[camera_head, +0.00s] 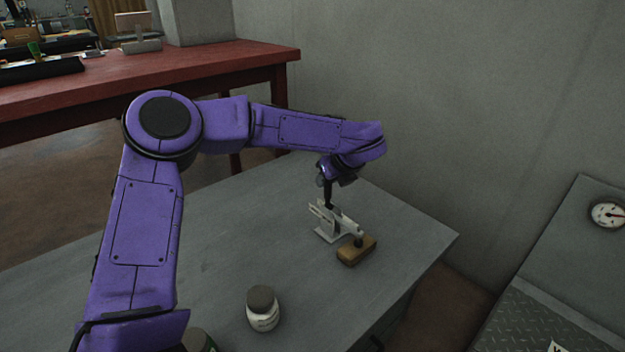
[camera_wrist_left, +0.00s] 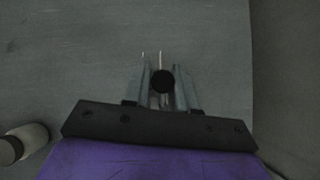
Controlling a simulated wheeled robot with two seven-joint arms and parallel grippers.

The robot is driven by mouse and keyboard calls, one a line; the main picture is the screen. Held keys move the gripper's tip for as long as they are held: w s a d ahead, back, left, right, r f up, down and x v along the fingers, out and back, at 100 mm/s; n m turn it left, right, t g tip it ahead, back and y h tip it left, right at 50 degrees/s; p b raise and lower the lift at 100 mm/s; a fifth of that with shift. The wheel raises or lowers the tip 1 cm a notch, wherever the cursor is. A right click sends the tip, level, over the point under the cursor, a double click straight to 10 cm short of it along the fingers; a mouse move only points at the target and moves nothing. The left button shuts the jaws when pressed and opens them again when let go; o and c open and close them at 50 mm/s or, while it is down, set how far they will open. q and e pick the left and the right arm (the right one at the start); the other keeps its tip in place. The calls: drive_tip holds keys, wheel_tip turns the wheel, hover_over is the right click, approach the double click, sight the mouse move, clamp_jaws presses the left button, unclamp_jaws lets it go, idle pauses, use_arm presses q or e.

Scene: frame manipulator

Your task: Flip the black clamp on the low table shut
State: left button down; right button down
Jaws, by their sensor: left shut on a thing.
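The clamp (camera_head: 328,222) stands on the grey low table, with a pale metal body and a black upright handle. Its black-tipped end reaches over a brown block (camera_head: 356,252). My left gripper (camera_head: 328,183) comes down from above and is shut on the upper part of the black handle. In the left wrist view, the round black end of the clamp's handle (camera_wrist_left: 163,81) sits between the two fingers of my left gripper (camera_wrist_left: 163,90). The finger contact is partly hidden in the head view. My right gripper is not in view.
A small white jar with a grey lid (camera_head: 262,309) stands on the low table (camera_head: 230,240) near its front. A red table (camera_head: 200,62) stands behind at the left. A wall rises behind the clamp, and a grey cabinet with a gauge (camera_head: 607,214) is at the right.

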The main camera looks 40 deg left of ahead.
sight(331, 186)
use_arm(q)
drive_tip(key=shift+s+d+f+t+y+b, duration=0.2)
drive_tip(key=shift+d+y+b, duration=0.4)
drive_tip(key=shift+d+y, duration=0.3)
drive_tip(key=shift+s+d+f+t+y+b, duration=0.1)
drive_tip(key=shift+d+f+t+y+b, duration=0.1)
drive_tip(key=shift+d+y+b, duration=0.65)
drive_tip(key=c, duration=1)
unclamp_jaws()
drive_tip(key=p+v, duration=0.3)
drive_tip(key=v, duration=0.7)
drive_tip(key=shift+d, duration=0.3)
drive_tip(key=shift+r, duration=0.15)
